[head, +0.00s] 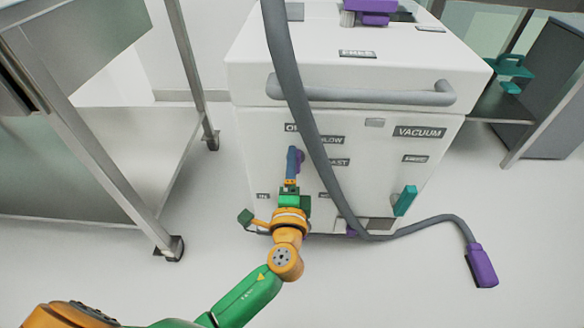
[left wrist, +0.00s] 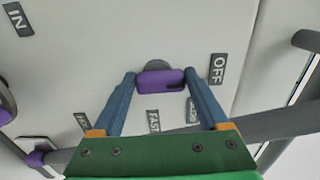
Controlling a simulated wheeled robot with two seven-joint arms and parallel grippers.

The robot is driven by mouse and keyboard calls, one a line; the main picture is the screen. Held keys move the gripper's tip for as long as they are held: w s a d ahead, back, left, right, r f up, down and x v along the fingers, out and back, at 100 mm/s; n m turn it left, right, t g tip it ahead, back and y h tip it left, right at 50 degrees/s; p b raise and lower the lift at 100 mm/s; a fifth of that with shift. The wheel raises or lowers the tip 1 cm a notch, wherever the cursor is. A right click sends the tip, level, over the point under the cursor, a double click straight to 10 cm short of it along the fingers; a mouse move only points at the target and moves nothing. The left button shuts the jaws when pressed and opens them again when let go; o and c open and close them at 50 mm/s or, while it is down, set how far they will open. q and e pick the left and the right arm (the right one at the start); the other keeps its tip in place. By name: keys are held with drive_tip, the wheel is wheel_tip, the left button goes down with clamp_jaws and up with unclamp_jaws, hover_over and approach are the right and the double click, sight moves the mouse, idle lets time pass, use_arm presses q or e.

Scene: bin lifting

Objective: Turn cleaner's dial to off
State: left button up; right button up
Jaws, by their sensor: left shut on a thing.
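The cleaner is a white box-shaped unit (head: 250,140) marked VACUUM, in the middle of the head view. Its purple dial (left wrist: 161,81) sits on the front face on a grey round base; in the head view the dial (head: 300,158) is partly covered by my gripper. My left gripper (head: 293,153) reaches it from the front. In the left wrist view my left gripper (left wrist: 160,82) has a blue finger at each end of the dial and is shut on it. The OFF label (left wrist: 218,68) is just right of the dial there. I cannot tell which end is the pointer.
A grey hose (head: 305,110) hangs across the cleaner's front, right of my gripper, and ends in a purple plug (head: 481,266) on the floor. A grey handle bar (head: 365,95) crosses above. A teal lever (head: 405,200) is lower right. A metal table (head: 95,165) stands left.

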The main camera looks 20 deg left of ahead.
use_arm(q)
drive_tip(key=o, duration=1.2)
drive_tip(key=shift+o, duration=0.2)
drive_tip(key=v, duration=0.7)
use_arm(e)
drive_tip(key=shift+w+f, duration=0.15)
drive_tip(key=shift+f, duration=0.55)
